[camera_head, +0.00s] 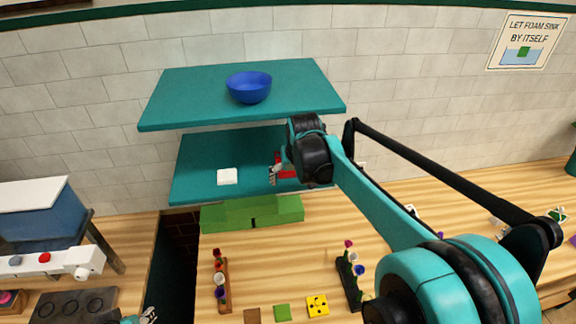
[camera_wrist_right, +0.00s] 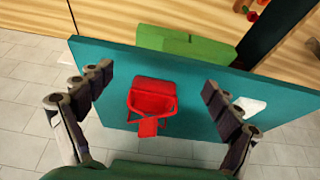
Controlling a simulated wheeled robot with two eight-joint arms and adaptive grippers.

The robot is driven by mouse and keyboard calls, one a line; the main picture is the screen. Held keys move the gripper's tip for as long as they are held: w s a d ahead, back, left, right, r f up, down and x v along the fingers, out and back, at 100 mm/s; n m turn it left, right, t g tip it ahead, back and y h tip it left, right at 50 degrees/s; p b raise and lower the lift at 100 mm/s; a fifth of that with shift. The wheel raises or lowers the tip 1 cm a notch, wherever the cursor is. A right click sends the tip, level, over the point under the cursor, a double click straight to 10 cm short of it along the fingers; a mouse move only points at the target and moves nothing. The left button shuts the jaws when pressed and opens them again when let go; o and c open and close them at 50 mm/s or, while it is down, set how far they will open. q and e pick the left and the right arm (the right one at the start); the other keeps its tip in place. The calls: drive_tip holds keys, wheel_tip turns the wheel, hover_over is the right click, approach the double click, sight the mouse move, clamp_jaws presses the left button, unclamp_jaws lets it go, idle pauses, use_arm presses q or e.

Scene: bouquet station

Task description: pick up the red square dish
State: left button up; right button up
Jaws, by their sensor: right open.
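The red square dish (camera_wrist_right: 152,97) lies on the lower teal shelf, with a smaller red part at its near side in the wrist view. In the head view only bits of its red (camera_head: 288,174) show behind my right gripper (camera_head: 276,171). In the wrist view the right gripper (camera_wrist_right: 157,95) is open, its fingers apart on either side of the dish and not seen touching it. My left gripper (camera_head: 146,316) barely shows at the bottom left edge, so its jaws cannot be judged.
A white square dish (camera_head: 228,176) sits left on the lower shelf (camera_head: 200,155). The upper shelf (camera_head: 180,100) overhangs it and holds a blue bowl (camera_head: 249,87). Green foam blocks (camera_head: 225,216) lie in front. Flower racks (camera_head: 226,285) stand on the wooden counter.

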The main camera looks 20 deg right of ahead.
drive_tip(key=shift+w+d, duration=0.15)
drive_tip(key=shift+w, duration=0.6)
drive_tip(key=shift+w+d, duration=0.15)
drive_tip(key=shift+w, duration=0.6)
drive_tip(key=shift+w+d+r+p, duration=0.1)
drive_tip(key=shift+w+d+p, duration=0.15)
drive_tip(key=shift+w, duration=0.4)
drive_tip(key=shift+w+d+r+p, duration=0.1)
drive_tip(key=shift+w+p, duration=0.25)
drive_tip(key=shift+w, duration=0.25)
drive_tip(key=x, duration=0.3)
drive_tip(key=shift+w+f, duration=0.1)
drive_tip(key=shift+f, duration=0.1)
drive_tip(key=shift+s, duration=0.2)
drive_tip(key=shift+c, duration=1)
drive_tip(key=c, duration=1.3)
